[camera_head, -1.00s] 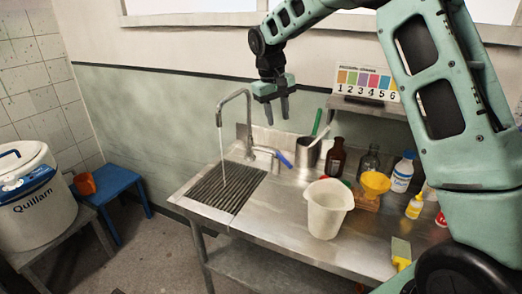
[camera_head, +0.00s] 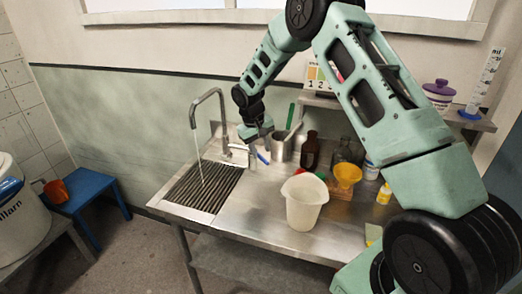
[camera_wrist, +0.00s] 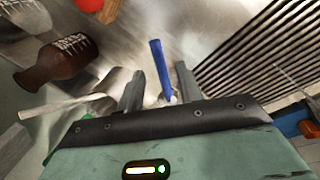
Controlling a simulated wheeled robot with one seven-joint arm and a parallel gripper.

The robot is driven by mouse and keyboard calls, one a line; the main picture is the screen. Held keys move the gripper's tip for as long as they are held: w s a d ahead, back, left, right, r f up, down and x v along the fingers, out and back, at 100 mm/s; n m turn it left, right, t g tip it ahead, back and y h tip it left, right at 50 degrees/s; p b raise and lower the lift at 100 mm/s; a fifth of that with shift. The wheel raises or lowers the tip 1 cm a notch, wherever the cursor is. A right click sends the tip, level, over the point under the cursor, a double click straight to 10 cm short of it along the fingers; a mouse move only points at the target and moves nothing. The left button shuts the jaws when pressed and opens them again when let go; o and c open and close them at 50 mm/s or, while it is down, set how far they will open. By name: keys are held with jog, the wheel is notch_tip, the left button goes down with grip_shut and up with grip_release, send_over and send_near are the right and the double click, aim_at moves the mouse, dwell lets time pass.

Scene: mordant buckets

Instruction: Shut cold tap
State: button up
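The steel tap (camera_head: 222,110) stands at the back of the sink, and a thin stream of water (camera_head: 201,168) falls from its spout onto the ribbed drain grate (camera_head: 205,187). Its blue lever (camera_wrist: 157,50) shows in the wrist view between and beyond my two fingers, pointing up in the picture. My gripper (camera_head: 259,158) is low beside the tap body and partly hides the lever in the head view. In the wrist view my gripper (camera_wrist: 160,72) is open, with gaps on both sides of the lever; contact is not visible.
A steel pot (camera_head: 283,148) with a green-handled tool, a brown bottle (camera_head: 310,152) and a clear bottle (camera_head: 342,152) stand close to the right. A white jug (camera_head: 304,203) and yellow funnel (camera_head: 347,175) are nearer. A shelf (camera_head: 325,101) is above; the counter's front left is clear.

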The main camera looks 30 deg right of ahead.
jog(key=shift+d+f, duration=0.25)
jog(key=shift+f, duration=1)
grip_shut()
jog(key=shift+d, duration=0.1)
jog(key=shift+w+d+r+n+t+y, duration=0.1)
jog(key=shift+w+d+n+t, duration=0.15)
jog(key=shift+d+n, duration=0.85)
jog(key=shift+w+d+f+n+t+y, duration=0.15)
jog(key=shift+d+n, duration=0.3)
jog(key=shift+n, duration=1.2)
jog(key=shift+w+d+r+n+t+y, duration=0.15)
jog(key=shift+w+d+n+t, duration=0.15)
jog(key=shift+d+n, duration=0.8)
jog(key=shift+a+n, duration=0.25)
jog(key=shift+a, duration=0.05)
grip_release()
